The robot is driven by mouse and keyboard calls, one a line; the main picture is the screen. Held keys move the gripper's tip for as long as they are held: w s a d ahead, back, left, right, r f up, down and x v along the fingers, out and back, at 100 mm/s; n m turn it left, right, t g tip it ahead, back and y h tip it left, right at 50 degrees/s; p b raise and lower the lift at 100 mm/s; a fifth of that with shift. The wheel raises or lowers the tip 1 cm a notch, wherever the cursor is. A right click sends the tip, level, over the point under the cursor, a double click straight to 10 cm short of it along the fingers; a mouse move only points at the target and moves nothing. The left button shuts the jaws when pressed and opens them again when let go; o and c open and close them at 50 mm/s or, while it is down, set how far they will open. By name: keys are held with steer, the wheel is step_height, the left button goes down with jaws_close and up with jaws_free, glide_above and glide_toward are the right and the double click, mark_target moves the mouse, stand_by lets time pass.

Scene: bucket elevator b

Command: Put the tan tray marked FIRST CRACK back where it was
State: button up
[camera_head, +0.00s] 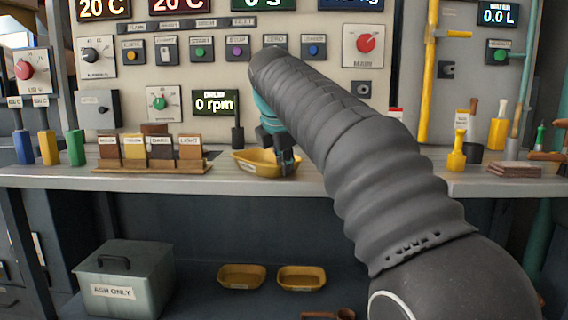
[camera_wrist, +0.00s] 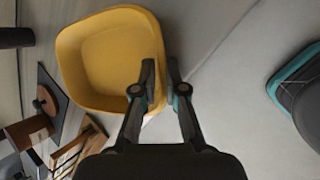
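A yellow-tan tray (camera_head: 252,170) is at the counter's front, below the control panel. It has a pale label on its front side, too small to read. It also shows in the wrist view (camera_wrist: 108,58), empty inside. My gripper (camera_head: 285,163) points down at the tray's right end. In the wrist view my gripper (camera_wrist: 161,72) has its narrowly spaced fingers on either side of the tray's right wall, one inside and one outside. I cannot tell whether both fingers press on the wall, or whether the tray rests on the counter.
Two similar labelled trays, left (camera_head: 241,276) and right (camera_head: 301,278), stand on the lower shelf beside a grey ASH ONLY box (camera_head: 125,280). A wooden rack (camera_head: 150,166) of sample blocks stands left of my gripper. Bottles and brushes stand at the counter's right (camera_head: 480,150).

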steer(key=shift+o, duration=0.9)
steer(key=shift+r, duration=0.2)
steer(key=d+p+v, duration=0.1)
steer(key=p+v, duration=0.2)
steer(key=v, duration=0.8)
steer(key=shift+s+a+r+p, duration=0.25)
steer(key=shift+a+r+p, duration=0.15)
steer(key=shift+a, duration=0.1)
